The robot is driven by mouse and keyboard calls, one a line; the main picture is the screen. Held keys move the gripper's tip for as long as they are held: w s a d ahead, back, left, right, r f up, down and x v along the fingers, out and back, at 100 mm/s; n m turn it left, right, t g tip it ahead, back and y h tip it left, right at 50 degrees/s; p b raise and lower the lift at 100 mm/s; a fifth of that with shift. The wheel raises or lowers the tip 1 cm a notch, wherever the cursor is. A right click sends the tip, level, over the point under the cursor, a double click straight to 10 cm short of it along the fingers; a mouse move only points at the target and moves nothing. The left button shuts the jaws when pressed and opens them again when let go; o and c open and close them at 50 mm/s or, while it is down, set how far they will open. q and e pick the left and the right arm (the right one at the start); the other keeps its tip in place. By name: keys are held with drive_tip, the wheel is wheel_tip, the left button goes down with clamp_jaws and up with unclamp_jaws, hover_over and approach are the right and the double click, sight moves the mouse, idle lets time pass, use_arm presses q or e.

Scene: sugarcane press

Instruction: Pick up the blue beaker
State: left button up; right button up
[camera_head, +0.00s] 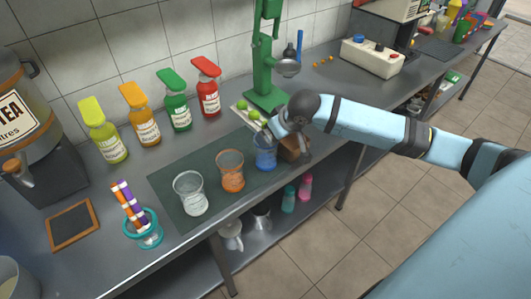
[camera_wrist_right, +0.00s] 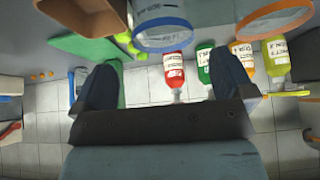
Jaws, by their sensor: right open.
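The blue beaker (camera_head: 265,158) stands upright at the right end of a row of three on a dark mat (camera_head: 165,182) on the counter. In the right wrist view, its blue rim (camera_wrist_right: 165,35) shows beyond and between the finger ends. My right gripper (camera_head: 278,127) is close beside the beaker's upper part, at its back right in the head view. In the right wrist view, the two dark fingers of this gripper (camera_wrist_right: 163,75) are spread wide, with nothing held between them. Whether a finger touches the beaker is unclear. My left gripper is not in view.
An orange beaker (camera_head: 230,180) stands just left of the blue one, and a clear beaker (camera_head: 190,203) farther left. A brown wooden box (camera_head: 296,152) is close on the right. Behind are a tray with limes (camera_head: 242,112), a green press (camera_head: 264,60) and several syrup bottles (camera_head: 174,110).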

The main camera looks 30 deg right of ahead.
sight(266, 151)
drive_tip(key=x, duration=0.8)
drive_tip(key=shift+a+f, duration=0.1)
drive_tip(key=c, duration=1.1)
